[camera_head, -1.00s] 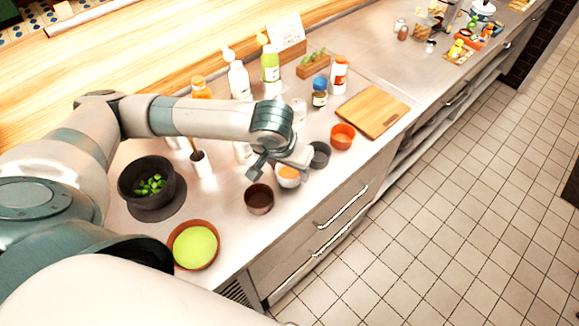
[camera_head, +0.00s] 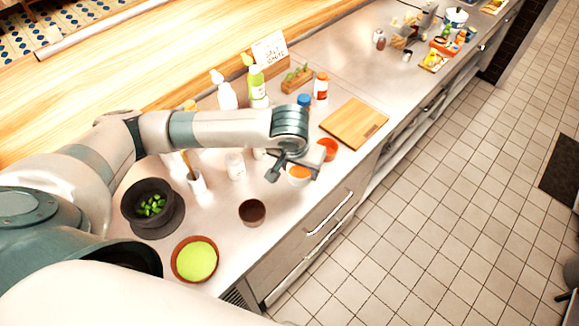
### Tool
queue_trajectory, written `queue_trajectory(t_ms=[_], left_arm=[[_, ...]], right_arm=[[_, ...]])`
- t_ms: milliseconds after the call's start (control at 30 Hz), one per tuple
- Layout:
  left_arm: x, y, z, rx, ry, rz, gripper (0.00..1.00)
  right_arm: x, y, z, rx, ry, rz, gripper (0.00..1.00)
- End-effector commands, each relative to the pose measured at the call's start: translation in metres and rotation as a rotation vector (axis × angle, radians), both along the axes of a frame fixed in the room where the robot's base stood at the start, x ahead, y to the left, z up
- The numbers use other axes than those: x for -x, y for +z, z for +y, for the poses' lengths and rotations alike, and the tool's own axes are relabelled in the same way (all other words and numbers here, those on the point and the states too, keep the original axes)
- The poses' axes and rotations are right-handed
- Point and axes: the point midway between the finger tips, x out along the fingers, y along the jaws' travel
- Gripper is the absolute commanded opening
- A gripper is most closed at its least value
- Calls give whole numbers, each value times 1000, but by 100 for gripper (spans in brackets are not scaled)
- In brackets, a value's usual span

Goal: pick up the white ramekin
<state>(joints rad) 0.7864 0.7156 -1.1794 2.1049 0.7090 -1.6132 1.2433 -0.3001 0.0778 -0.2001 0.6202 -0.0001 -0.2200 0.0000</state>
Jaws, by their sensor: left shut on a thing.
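The white ramekin (camera_head: 299,178), with orange contents, is on the right side of the counter group in the head view. My left gripper (camera_head: 290,170) is shut on it from above. The ramekin appears raised off the counter, but its exact height is hard to tell. The gripper's fingers and wrist hide part of its rim. My right gripper is not in view.
An orange cup (camera_head: 328,149) stands just behind the ramekin. A dark brown cup (camera_head: 252,212) is in front to the left. A wooden board (camera_head: 354,123) lies beyond. Bottles (camera_head: 257,85) stand behind. The counter's front edge is close, with tiled floor beyond.

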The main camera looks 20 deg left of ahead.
Motion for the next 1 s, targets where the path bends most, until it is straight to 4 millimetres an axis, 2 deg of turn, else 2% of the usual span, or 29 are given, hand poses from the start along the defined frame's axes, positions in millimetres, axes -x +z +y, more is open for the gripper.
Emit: queue_trajectory(t_ms=[33, 133, 500, 1000], left_arm=[[-3, 8, -6, 2, -1, 0, 31], [-8, 13, -13, 2, 0, -1, 31], [-24, 25, -35, 2, -2, -1, 31], [-34, 35, -47, 0, 0, -1, 31]], right_arm=[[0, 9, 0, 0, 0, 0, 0], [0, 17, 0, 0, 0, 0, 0], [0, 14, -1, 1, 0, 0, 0], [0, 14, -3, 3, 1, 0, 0]])
